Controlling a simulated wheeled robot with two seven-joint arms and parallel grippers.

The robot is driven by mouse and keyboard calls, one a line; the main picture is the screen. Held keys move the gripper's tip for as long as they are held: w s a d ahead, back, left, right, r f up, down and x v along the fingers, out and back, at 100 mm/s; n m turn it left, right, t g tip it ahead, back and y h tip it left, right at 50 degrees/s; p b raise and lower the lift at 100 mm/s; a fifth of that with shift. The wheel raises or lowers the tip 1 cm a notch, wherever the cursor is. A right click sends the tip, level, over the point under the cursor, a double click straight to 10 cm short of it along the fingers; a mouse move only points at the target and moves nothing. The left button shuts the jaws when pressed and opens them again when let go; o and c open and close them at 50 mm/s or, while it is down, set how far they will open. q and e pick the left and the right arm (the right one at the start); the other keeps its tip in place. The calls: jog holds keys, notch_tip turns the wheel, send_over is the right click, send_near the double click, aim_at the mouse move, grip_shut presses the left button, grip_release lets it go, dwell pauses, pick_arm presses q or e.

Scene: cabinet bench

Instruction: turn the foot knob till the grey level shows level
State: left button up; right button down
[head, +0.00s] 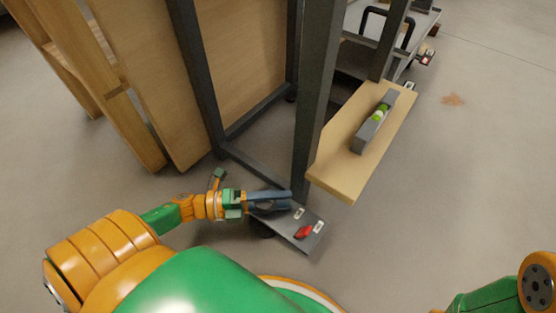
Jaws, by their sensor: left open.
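The grey level (375,122) lies along the wooden shelf board (345,178) at right of centre. Its vial shows green with a pale patch, too small to read the bubble's position. A small red piece (303,232), which may be the foot knob, sits on a dark grey plate (305,245) low at the post's foot. My left gripper (287,202) is open over the left part of that plate, left of and above the red piece in the picture and apart from it. My right arm shows at the lower right edge; its gripper is out of view.
A dark metal post (316,90) rises between my left gripper and the shelf board. Wooden panels (150,70) in a dark frame stand at the left. A grey cart (405,45) stands at the back. The floor at right is open, with a brownish patch (453,100).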

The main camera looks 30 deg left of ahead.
pick_arm(q)
grip_shut()
jog(key=n+t+y+p, duration=0.1)
jog(key=t+y+p, duration=0.1)
jog(key=p, duration=0.1)
jog(key=shift+w+a+r+n, duration=0.15)
jog(key=shift+r+n, duration=0.1)
jog(key=shift+n, duration=0.15)
jog(key=shift+w+a+n+t+y+p, duration=0.1)
jog(key=shift+a+n+t+y+p, duration=0.05)
jog(key=shift+n+t+y+p, duration=0.6)
jog(key=shift+w+a+f+n+t+y+p, duration=0.15)
jog(key=shift+n+t+y+p, duration=0.25)
jog(key=shift+y, duration=0.35)
jog(key=shift+a+f+n+t+y+p, duration=0.15)
jog(key=shift+n+t+y+p, duration=0.15)
jog(key=shift+n+t+y, duration=0.4)
jog(key=shift+y, duration=0.4)
grip_release()
